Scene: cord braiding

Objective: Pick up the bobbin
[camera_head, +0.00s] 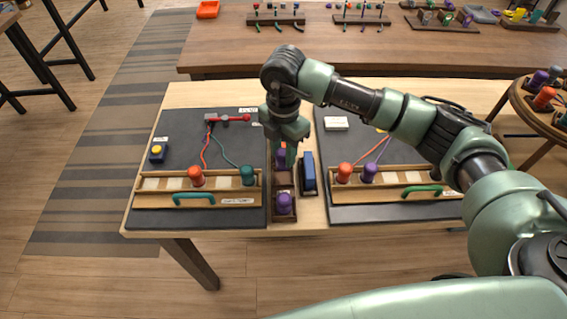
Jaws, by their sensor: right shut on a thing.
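My right gripper (287,156) points down over the narrow wooden bobbin tray (283,182) in the middle of the table, shut on a bobbin. The gripper hides most of it; a purple part (280,158) shows between the fingers. Whether it still touches the tray I cannot tell. Another purple bobbin (284,204) stands upright in the tray's near end. On the left board, an orange bobbin (195,176) and a green bobbin (247,175) stand in a wooden rack. On the right board, an orange bobbin (344,173) and a purple bobbin (369,173) stand in another rack. My left gripper is out of view.
A dark blue block (308,172) stands close beside the tray. Cords run from the left rack's bobbins to a red clamp (228,118). A round stand (552,110) holds more bobbins at right. A second table (230,55) is behind.

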